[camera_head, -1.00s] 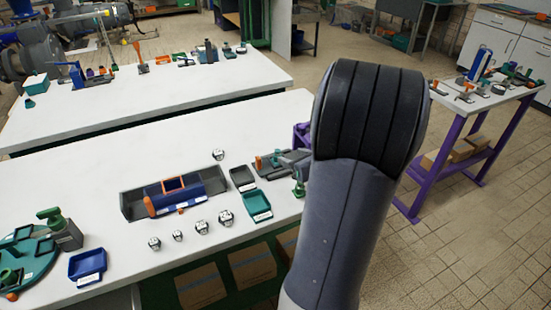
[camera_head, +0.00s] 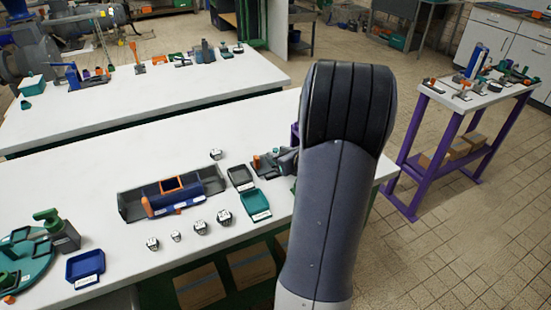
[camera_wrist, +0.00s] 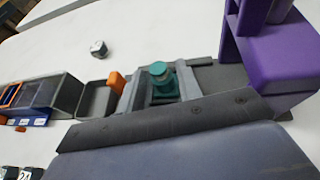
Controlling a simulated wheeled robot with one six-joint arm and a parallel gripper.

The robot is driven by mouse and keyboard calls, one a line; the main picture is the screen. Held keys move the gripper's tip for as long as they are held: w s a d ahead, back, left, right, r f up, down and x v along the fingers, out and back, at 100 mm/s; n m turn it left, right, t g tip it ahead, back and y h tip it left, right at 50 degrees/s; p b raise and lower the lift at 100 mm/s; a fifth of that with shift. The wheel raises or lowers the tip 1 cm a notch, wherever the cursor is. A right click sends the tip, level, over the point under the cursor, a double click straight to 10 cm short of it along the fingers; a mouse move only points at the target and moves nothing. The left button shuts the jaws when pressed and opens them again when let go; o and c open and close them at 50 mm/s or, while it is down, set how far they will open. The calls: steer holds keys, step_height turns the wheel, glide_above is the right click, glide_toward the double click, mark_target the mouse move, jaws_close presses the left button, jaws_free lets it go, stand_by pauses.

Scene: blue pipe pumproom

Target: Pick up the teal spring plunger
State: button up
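The teal spring plunger (camera_wrist: 160,76) stands upright in a dark grey holder in the middle of the wrist view, with a round knob on top. My gripper (camera_wrist: 158,82) reaches in from the bottom of that view. Its two light grey fingers are apart, one on each side of the plunger. I cannot tell whether either finger touches it. In the head view, a small teal part (camera_head: 274,151) shows beside my arm, which hides most of that spot.
A purple stand (camera_wrist: 268,50) is close on the right in the wrist view. An orange block (camera_wrist: 116,79) and a dark tray (camera_wrist: 97,99) are left of the plunger. A teal tray (camera_head: 255,203) and a blue-and-orange part (camera_head: 178,190) lie on the white table (camera_head: 110,175).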

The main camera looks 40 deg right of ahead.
jaws_close()
